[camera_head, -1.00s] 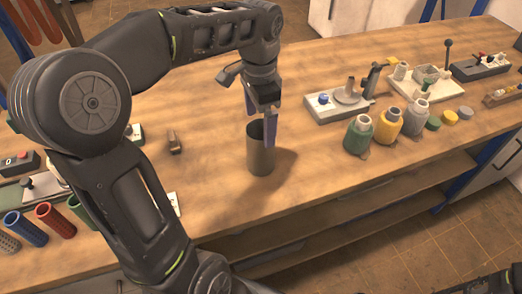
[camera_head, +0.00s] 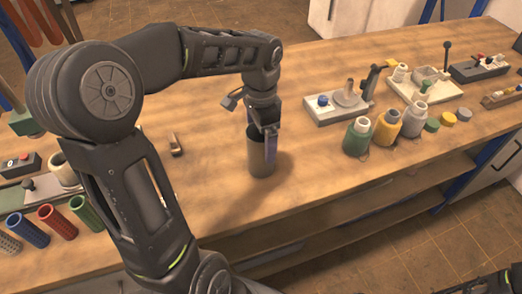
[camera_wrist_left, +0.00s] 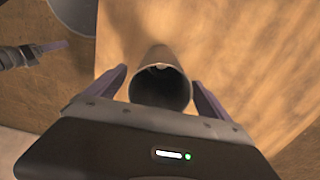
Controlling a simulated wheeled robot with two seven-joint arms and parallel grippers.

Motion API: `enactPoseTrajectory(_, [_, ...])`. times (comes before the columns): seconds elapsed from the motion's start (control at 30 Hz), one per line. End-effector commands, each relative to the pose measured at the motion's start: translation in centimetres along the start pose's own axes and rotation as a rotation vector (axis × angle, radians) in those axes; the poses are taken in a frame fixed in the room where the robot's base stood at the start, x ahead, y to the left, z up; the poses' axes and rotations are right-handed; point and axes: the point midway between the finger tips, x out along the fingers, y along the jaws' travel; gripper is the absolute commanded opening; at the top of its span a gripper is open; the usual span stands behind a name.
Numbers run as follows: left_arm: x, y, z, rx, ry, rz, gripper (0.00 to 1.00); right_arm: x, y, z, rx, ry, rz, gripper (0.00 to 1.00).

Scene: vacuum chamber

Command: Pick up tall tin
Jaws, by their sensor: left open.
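The tall tin (camera_head: 260,158) is a dark grey, open-topped cylinder standing upright on the wooden workbench, in the middle of the head view. My left gripper (camera_head: 266,142) is open and points down at the tin, with a finger seen beside its near right wall. In the left wrist view the tin (camera_wrist_left: 160,88) shows its open mouth between the two spread fingers of the left gripper (camera_wrist_left: 160,85). Gaps show on both sides, and the fingers do not appear to press on it. My right gripper does not show clearly; only a dark part of my body is at the bottom right.
Green (camera_head: 357,137), yellow (camera_head: 387,129) and grey (camera_head: 414,121) bottles stand to the right. A white board with a blue knob (camera_head: 338,106) lies behind them. Coloured tubes (camera_head: 57,222) lie at the left front. A small brown piece (camera_head: 176,145) lies left of the tin.

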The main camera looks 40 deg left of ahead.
Motion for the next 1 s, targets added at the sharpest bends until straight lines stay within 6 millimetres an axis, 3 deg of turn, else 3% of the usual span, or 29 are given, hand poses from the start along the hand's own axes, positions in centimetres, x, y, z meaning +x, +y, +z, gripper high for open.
enactPoseTrajectory(0.2, [2.4, 0.0, 0.0, -0.001, -0.001, 0.001, 0.92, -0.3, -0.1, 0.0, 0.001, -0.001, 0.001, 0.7])
enactPoseTrajectory(0.8, [2.5, 0.0, 0.0, 0.0, 0.0, 0.0, 0.92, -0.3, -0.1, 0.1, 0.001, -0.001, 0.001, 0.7])
enactPoseTrajectory(1.0, [2.5, 0.0, 0.0, 0.0, 0.0, 0.0, 0.76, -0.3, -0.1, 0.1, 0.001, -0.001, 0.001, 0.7])
